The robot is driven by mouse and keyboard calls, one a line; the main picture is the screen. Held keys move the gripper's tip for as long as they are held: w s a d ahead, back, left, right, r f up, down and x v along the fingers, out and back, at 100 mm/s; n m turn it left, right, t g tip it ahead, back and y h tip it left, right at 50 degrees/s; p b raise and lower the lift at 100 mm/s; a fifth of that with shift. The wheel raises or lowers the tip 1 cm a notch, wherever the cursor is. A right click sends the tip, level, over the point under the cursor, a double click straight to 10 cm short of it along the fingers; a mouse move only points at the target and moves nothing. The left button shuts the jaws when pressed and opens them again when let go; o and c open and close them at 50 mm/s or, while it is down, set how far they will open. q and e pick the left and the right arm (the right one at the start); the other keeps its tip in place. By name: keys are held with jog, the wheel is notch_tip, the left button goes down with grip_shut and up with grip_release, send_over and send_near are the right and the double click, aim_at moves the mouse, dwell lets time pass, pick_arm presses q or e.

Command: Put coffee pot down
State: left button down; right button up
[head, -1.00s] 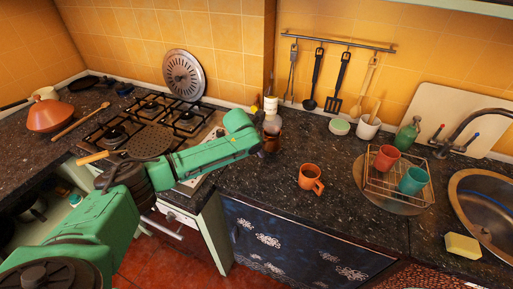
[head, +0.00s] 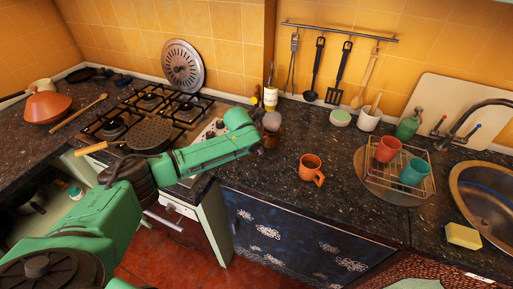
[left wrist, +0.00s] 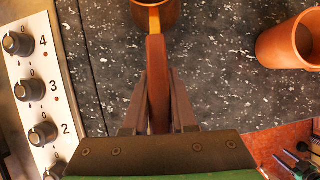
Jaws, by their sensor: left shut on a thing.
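The coffee pot (head: 271,139) is a small brown, copper-coloured vessel at the counter beside the stove in the head view. In the left wrist view its body (left wrist: 155,16) is at the top edge, mostly cut off, with a wooden handle (left wrist: 157,80) pointing towards me. My left gripper (left wrist: 157,100) is shut on that handle. In the head view my left gripper (head: 259,147) is small and partly hidden by my green arm. The pot looks upright, at or just above the dark counter; I cannot tell whether its base touches. My right gripper is not in view.
An orange mug (head: 311,168) stands right of the pot. A wire rack (head: 398,172) with cups is further right. The dark counter (head: 295,140) between is clear.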

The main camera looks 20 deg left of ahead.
pick_arm(q)
jog(key=shift+r, duration=0.1)
jog(key=c, duration=0.6)
grip_release()
jog(key=shift+c, duration=0.2)
jog(key=shift+s, duration=0.1)
jog(key=b+v, duration=0.2)
jog(key=v, duration=1.2)
jog(key=shift+r, duration=0.3)
jog(key=shift+s, duration=0.1)
